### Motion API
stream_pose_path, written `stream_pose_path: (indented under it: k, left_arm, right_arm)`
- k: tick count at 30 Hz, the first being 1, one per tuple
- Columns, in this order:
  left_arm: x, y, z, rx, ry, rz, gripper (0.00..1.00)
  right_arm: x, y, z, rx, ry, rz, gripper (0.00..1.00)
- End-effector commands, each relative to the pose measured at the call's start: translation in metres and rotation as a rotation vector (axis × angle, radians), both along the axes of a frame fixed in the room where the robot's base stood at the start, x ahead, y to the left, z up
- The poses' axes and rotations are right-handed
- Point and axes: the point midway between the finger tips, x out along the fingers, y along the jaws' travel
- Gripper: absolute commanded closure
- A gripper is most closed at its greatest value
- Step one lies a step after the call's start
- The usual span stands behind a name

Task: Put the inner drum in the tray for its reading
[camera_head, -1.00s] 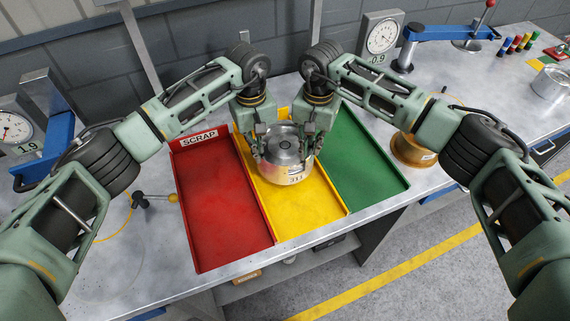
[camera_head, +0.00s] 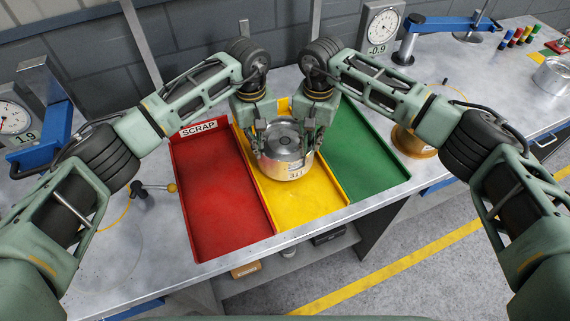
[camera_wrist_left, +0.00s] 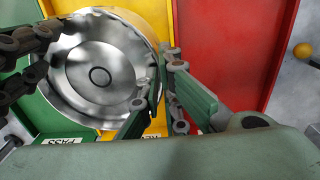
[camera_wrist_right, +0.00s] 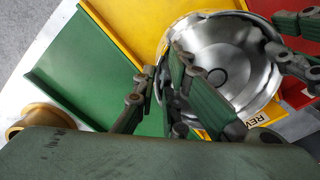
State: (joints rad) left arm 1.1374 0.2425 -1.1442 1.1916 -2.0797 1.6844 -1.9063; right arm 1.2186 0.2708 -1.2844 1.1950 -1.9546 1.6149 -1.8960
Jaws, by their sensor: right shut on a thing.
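The inner drum, a silver metal cylinder (camera_head: 285,160), is upright within the yellow tray (camera_head: 308,205), toward its far half. Whether it rests on the tray floor or hangs just above it cannot be told. My left gripper (camera_head: 262,140) is at the drum's left side; in the left wrist view its fingers (camera_wrist_left: 162,95) are close at the rim of the drum (camera_wrist_left: 95,80), but their grip is unclear. My right gripper (camera_head: 312,140) is shut on the drum's right side; its fingers also show in the right wrist view (camera_wrist_right: 163,90) beside the drum (camera_wrist_right: 225,65).
A red SCRAP tray (camera_head: 222,205) adjoins on the left, a green tray (camera_head: 365,160) on the right. A bronze drum (camera_head: 412,143) stands right of the green tray. Dial gauges read 1.9 (camera_head: 14,118) and -0.9 (camera_head: 381,28). Another silver drum (camera_head: 553,75) is far right.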

Motion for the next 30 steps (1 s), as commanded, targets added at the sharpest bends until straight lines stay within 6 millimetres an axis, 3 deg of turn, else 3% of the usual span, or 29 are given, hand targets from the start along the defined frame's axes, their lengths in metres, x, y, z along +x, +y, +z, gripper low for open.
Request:
stream_pose_path:
  k: [1, 18, 19, 24, 30]
  left_arm:
    - [0.001, -0.006, 0.000, -0.015, -0.008, -0.001, 1.00]
    - [0.001, -0.006, -0.026, -0.015, -0.008, -0.001, 1.00]
    - [0.000, -0.005, -0.027, -0.012, -0.003, -0.001, 0.94]
    - [0.000, -0.004, -0.027, -0.008, -0.002, -0.001, 0.79]
    - [0.000, -0.002, -0.027, -0.004, -0.001, 0.000, 0.77]
  right_arm:
    - [0.002, 0.006, 0.001, 0.015, -0.009, 0.000, 1.00]
    - [0.002, 0.006, -0.026, 0.015, -0.009, -0.001, 1.00]
    - [0.000, 0.005, -0.027, 0.011, -0.004, -0.001, 0.87]
    - [0.000, 0.003, -0.027, 0.007, -0.003, 0.000, 0.72]
    - [0.000, 0.002, -0.027, 0.005, -0.002, 0.000, 0.71]
